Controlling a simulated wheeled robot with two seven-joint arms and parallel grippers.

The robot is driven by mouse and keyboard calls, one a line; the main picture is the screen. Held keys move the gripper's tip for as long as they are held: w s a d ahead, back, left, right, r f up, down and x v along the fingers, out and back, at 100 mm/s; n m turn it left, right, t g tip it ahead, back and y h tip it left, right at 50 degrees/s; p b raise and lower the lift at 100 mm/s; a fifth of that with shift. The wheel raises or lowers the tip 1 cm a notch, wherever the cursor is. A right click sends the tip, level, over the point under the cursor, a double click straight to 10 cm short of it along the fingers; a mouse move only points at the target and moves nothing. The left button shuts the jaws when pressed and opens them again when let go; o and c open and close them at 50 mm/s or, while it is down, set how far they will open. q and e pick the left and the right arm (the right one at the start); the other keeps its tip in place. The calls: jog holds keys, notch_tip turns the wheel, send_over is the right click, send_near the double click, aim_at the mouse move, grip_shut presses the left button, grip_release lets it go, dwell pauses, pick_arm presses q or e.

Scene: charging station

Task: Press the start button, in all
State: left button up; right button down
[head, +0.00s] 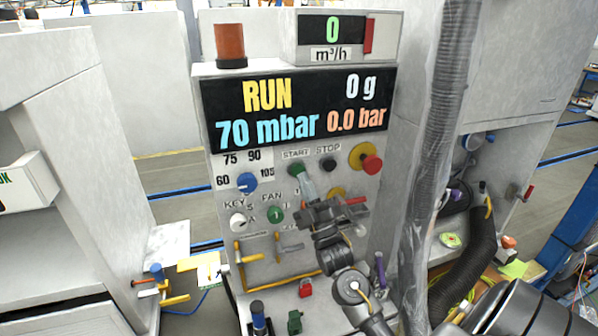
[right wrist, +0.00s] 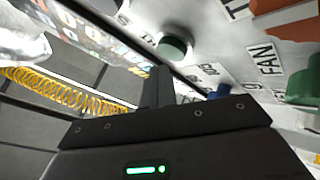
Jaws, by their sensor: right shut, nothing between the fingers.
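The green start button (head: 295,169) sits under the START label on the upright control panel (head: 222,172). It also shows in the right wrist view (right wrist: 175,47), just beyond my fingertips. My right gripper (head: 307,186) is shut and empty, its fingertips just below the button. I cannot tell whether they touch it. The display (head: 300,105) above reads RUN, 0 g, 70 mbar and 0.0 bar. My left gripper is not in view.
The black STOP button (head: 328,164) and a red emergency knob on yellow (head: 368,160) are right of START. A blue dial (head: 246,182), green FAN knob (head: 275,214) and white key knob (head: 239,222) lie lower left. A grey hose (head: 445,130) hangs at right.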

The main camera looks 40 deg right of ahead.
jog(key=shift+s+a+p, duration=0.2)
jog(key=shift+s+a, duration=0.05)
jog(key=shift+s, duration=0.55)
jog(key=shift+s+a+p, duration=0.25)
jog(key=shift+s+a, duration=0.05)
jog(key=shift+s, duration=0.45)
jog(key=shift+s+a+p, duration=0.2)
jog(key=shift+s+a, duration=0.05)
jog(key=shift+s, duration=0.55)
